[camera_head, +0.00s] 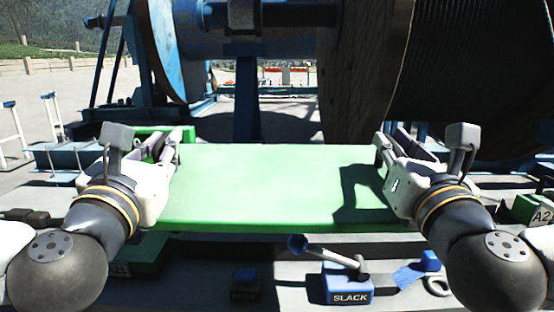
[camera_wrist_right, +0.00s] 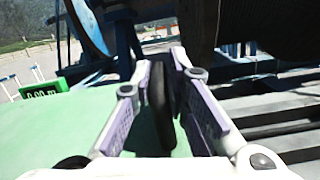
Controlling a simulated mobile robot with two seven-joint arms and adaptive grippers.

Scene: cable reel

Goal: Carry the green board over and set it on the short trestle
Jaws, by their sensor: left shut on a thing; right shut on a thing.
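The green board (camera_head: 270,185) lies flat and level between my two grippers in the head view. It also fills the left side of the right wrist view (camera_wrist_right: 50,130). My left gripper (camera_head: 172,148) is shut on its left edge. My right gripper (camera_head: 385,152) is shut on its right edge. In the right wrist view, a dark upright piece (camera_wrist_right: 160,105) sits between the right gripper's fingers (camera_wrist_right: 166,100). Two white stands with blue tops are at the far left (camera_head: 18,130) (camera_head: 52,115). I cannot tell which, if either, is the short trestle.
A large cable reel (camera_head: 350,70) stands behind the board, with a blue frame (camera_head: 247,105). A blue block marked SLACK with a lever (camera_head: 347,285) is in front of the board. Paved ground at left looks open.

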